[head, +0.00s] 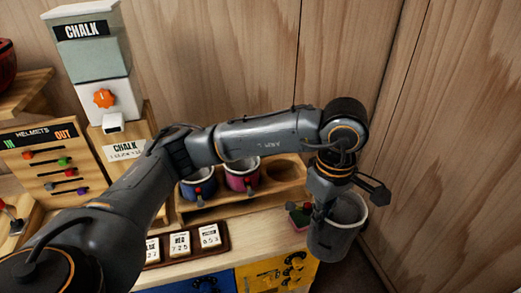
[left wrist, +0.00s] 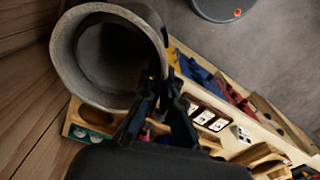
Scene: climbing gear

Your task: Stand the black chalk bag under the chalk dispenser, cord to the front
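The black chalk bag (head: 335,238), dark grey in this light, is at the right in the head view, past the right end of the counter. Its open mouth faces up. In the left wrist view the bag (left wrist: 62,62) fills the upper left, and it looks empty. My left gripper (head: 328,200) is shut on the bag's rim; its dark fingers (left wrist: 160,105) meet the wall there. I cannot make out the cord. The chalk dispenser (head: 105,65), with an orange knob and a white spout (head: 113,124), stands at the left. My right gripper is not in view.
A wooden rack (head: 262,200) holds a blue bag (head: 198,188) and a pink bag (head: 242,175), with an empty hole at right. A dark card tray (head: 222,250) lies in front. A helmet board (head: 50,160) stands left. Wooden walls close the back and right.

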